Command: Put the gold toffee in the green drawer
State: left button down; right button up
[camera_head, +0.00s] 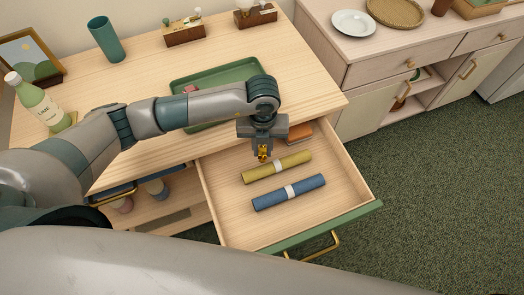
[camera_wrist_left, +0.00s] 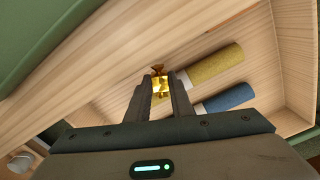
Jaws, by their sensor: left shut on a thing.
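The gold toffee (camera_head: 263,155) is a small shiny gold-wrapped sweet. My left gripper (camera_head: 262,150) is shut on it and points down over the open green drawer (camera_head: 331,217). In the left wrist view the toffee (camera_wrist_left: 160,84) sits between the two fingertips (camera_wrist_left: 160,92). The drawer has a green front, a gold handle and pale wood inside. It holds a yellow-green roll (camera_head: 262,173) and a blue roll (camera_head: 305,191), each with a white band. I cannot tell the exact height of the toffee above the drawer floor. My right gripper is not in view.
An orange item (camera_head: 300,132) lies at the drawer's back. A green tray (camera_head: 184,84) is on the tabletop, partly behind my left arm. A bottle (camera_head: 32,98), a teal cup (camera_head: 106,40) and a picture frame (camera_head: 53,72) stand at the left. The drawer's front left floor is bare.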

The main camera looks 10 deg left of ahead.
aim_at(262, 149)
pick_arm(q)
jog(key=shift+w+a+f, duration=0.2)
jog(key=shift+w, duration=0.05)
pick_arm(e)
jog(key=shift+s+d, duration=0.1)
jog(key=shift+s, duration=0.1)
pick_arm(q)
jog(key=shift+f+p, duration=0.35)
jog(key=shift+f, duration=0.25)
notch_tip(262, 149, down, 2)
jog(key=shift+p, duration=0.35)
jog(key=shift+f, duration=0.35)
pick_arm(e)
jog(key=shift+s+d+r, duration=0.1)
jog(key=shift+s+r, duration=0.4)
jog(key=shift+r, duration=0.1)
pick_arm(q)
jog(key=shift+f, duration=0.1)
